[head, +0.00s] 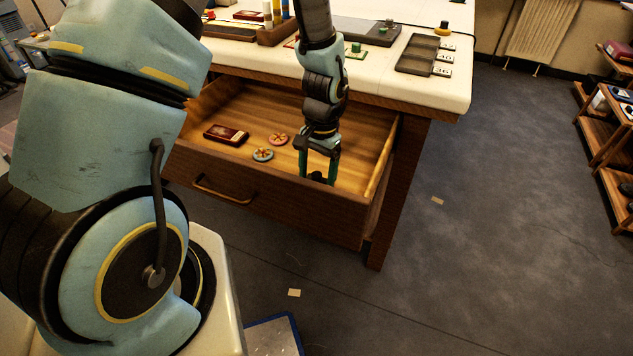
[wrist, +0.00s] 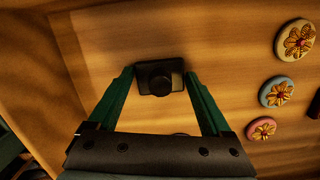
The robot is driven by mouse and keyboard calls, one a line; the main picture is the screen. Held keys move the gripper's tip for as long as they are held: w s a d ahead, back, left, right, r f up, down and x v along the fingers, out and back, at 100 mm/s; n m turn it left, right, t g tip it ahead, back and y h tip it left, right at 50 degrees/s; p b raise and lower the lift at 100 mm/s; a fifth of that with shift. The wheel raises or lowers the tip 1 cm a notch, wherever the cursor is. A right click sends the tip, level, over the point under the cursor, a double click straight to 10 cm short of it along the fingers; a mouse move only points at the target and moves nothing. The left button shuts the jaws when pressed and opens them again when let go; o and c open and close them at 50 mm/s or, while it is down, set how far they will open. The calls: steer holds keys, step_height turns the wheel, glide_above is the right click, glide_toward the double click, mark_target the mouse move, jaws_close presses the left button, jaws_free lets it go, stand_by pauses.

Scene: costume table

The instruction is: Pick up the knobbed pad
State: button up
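The knobbed pad (wrist: 146,84) is a small dark block with a round black knob and a pale patch on its right side. It lies on the wooden drawer floor. In the wrist view my gripper (wrist: 160,74) has its two green fingers apart, one on each side of the pad, with the tips very close to its sides. No firm contact shows. In the head view my gripper (head: 318,177) reaches down into the open drawer (head: 222,197), near its right front; the pad is mostly hidden there by the fingers and the drawer front.
A blue disc (head: 262,154), a pink disc (head: 278,139) and a dark red box (head: 226,134) lie in the drawer to the left. The wrist view also shows a cream disc (wrist: 294,40). The drawer's walls stand close around my gripper. The white tabletop (head: 455,88) overhangs behind.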

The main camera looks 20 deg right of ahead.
mark_target(317, 174)
steer(key=c, duration=0.7)
steer(key=shift+o, duration=0.2)
steer(key=shift+r, duration=0.1)
step_height(317, 174, up, 10)
steer(key=shift+f+b, duration=0.1)
steer(key=shift+b, duration=0.45)
